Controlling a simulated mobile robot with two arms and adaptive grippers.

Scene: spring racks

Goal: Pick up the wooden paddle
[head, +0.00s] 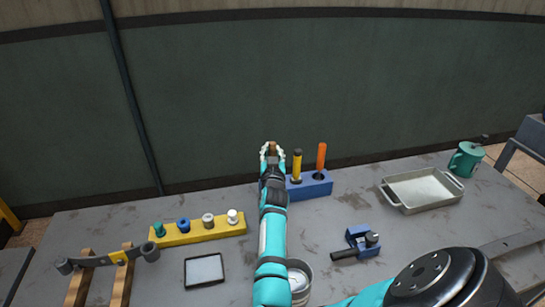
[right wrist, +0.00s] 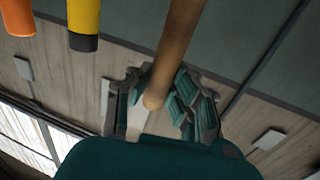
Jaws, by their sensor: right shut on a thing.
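The wooden paddle shows in the right wrist view as a round brown handle (right wrist: 174,50) running down between the fingers. In the head view only a small brown tip (head: 273,147) shows. My right gripper (head: 272,152) is shut on this handle; its fingers also show in the right wrist view (right wrist: 160,108). The gripper is at the left end of the blue block (head: 318,188), toward the back of the table. The paddle's other end is hidden, so I cannot tell whether it still touches the block. My left gripper is not in view.
A yellow-handled tool (head: 297,165) and an orange-handled tool (head: 321,158) stand upright in the blue block, close right of my gripper. A yellow rack (head: 200,235) with several pegs lies left. A metal tray (head: 421,190) and green mug (head: 466,159) are right. A round tin (head: 306,283) is beside my forearm.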

